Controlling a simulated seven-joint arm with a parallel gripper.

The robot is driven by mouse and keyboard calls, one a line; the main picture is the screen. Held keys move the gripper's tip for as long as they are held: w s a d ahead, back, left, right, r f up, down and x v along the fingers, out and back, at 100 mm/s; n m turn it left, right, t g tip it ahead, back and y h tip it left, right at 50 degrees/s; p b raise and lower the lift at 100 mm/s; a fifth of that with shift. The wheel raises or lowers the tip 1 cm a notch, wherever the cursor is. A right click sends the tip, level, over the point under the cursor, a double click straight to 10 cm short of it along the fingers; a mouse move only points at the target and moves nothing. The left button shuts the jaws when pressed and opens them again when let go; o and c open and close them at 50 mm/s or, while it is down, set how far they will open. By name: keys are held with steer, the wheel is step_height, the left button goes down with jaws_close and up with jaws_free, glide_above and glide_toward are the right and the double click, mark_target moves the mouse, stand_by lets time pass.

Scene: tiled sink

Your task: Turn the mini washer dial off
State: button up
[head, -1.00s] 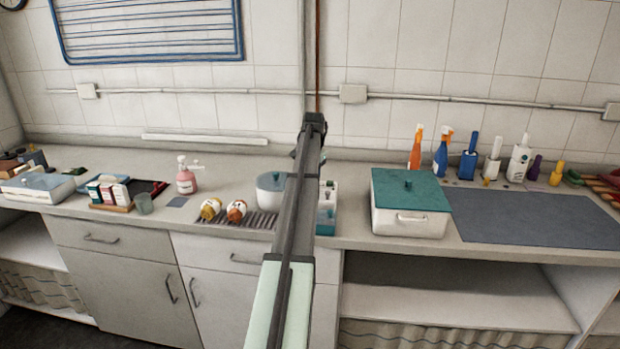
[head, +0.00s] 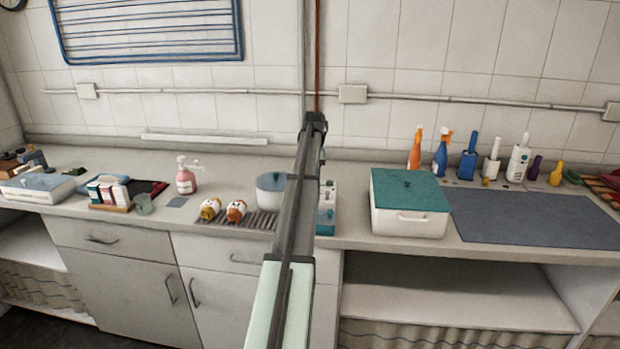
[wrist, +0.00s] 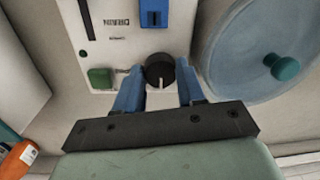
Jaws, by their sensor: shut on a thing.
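The mini washer's white control panel (wrist: 112,22) fills the top of the wrist view, with a round black dial (wrist: 160,70) near its edge. My gripper (wrist: 159,80) has one blue finger on each side of the dial and is shut on it. The dial's pointer marking is too small to read. A blue switch (wrist: 153,14) and a green button (wrist: 101,78) are beside the dial. The washer's round tub, with its clear lid (wrist: 238,55) and teal knob, is to the right. In the head view, my arm hides part of the washer tub (head: 269,182) and the gripper.
A white box with a teal lid (head: 410,205) stands right of my arm. A pink soap bottle (head: 185,180) is farther left. Spray bottles (head: 440,155) line the back right. A grey mat (head: 530,217) is bare.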

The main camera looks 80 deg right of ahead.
stand_by(0.3)
steer(key=o, duration=1)
steer(key=shift+o, duration=0.2)
step_height(320, 180, up, 14)
steer(key=shift+s, duration=0.4)
steer(key=shift+d, duration=0.15)
